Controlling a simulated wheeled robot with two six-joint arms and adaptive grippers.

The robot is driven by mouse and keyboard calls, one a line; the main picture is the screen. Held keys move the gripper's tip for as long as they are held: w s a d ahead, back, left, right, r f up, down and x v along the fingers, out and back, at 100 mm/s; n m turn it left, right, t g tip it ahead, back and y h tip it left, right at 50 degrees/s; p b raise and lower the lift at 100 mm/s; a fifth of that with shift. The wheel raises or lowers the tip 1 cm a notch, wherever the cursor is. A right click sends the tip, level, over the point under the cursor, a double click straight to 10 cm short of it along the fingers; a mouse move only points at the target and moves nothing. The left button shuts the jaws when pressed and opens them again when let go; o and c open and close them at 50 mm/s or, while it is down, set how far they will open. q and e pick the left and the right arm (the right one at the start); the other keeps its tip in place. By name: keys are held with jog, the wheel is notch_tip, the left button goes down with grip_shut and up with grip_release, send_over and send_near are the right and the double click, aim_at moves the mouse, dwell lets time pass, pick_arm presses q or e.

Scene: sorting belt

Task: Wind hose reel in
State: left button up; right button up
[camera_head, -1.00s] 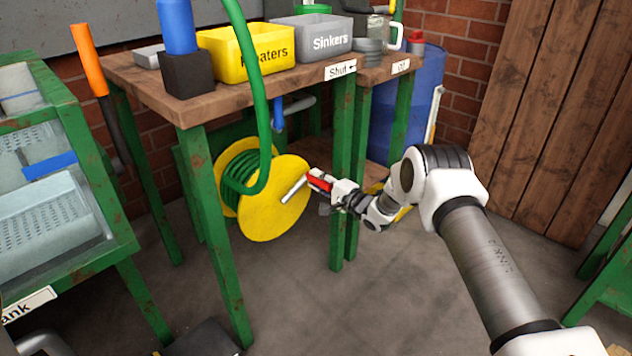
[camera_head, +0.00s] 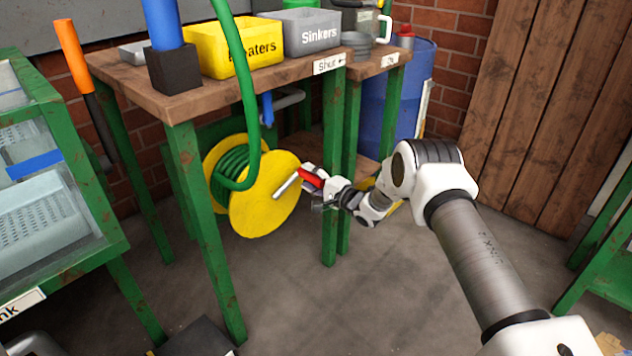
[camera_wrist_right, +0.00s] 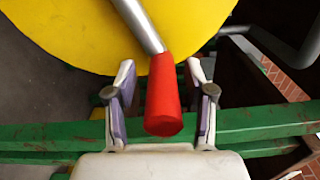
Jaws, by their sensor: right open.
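The hose reel (camera_head: 265,195) is a yellow drum under the wooden bench, with green hose (camera_head: 232,165) wound on it. Its crank is a metal rod (camera_head: 287,184) with a red grip (camera_head: 310,179). My right gripper (camera_head: 313,184) is at the red grip. In the right wrist view the red grip (camera_wrist_right: 163,100) lies between the two fingers of my open right gripper (camera_wrist_right: 162,100), with a gap visible on each side. The yellow drum face (camera_wrist_right: 110,35) is beyond it. My left gripper is not in view.
The green bench legs (camera_head: 332,170) stand close beside my right gripper. The hose rises past the bench top (camera_head: 200,100), which holds a yellow bin (camera_head: 225,55) and a grey bin (camera_head: 305,38). A blue drum (camera_head: 408,90) stands behind. The floor (camera_head: 370,290) in front is clear.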

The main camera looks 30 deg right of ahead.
jog(key=v, duration=1.1)
jog(key=shift+s, duration=0.4)
jog(key=shift+d, duration=0.1)
